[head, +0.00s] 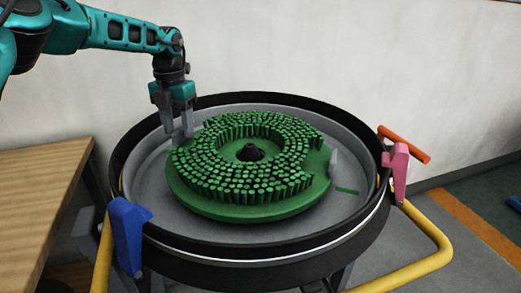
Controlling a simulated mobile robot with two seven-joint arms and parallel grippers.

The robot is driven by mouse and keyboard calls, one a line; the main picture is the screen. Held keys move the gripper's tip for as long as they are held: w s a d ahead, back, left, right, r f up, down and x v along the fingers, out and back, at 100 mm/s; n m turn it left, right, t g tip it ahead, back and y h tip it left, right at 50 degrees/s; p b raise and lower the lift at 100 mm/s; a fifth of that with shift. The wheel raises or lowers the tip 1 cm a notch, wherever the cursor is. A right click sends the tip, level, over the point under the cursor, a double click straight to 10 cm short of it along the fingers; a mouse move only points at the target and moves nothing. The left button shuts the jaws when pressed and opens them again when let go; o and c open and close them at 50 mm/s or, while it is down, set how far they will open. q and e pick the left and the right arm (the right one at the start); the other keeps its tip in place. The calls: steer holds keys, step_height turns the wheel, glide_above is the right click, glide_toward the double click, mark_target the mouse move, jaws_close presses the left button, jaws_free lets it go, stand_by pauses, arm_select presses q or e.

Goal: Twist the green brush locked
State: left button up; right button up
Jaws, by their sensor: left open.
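The green brush (290,190) is a round disc with rings of short green bristles facing up. It lies inside a grey round tank deck with a black rim (300,257). A dark hub (249,152) stands in the brush's centre. My left gripper (179,133) points down, open, at the brush's back-left edge. I cannot tell whether its fingers touch the brush. A grey tab (333,164) stands at the brush's right edge. My right gripper is not in view.
A blue clamp (128,232) sits on the rim at front left, and a pink clamp (398,165) with an orange bar (404,144) at right. Yellow rails (436,237) curve around the tank. A wooden table (40,200) stands at left, and a pale wall behind.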

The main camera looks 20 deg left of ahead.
arm_select(q)
step_height(320, 180, up, 12)
steer(key=p, duration=0.2)
steer(key=shift+p, duration=0.35)
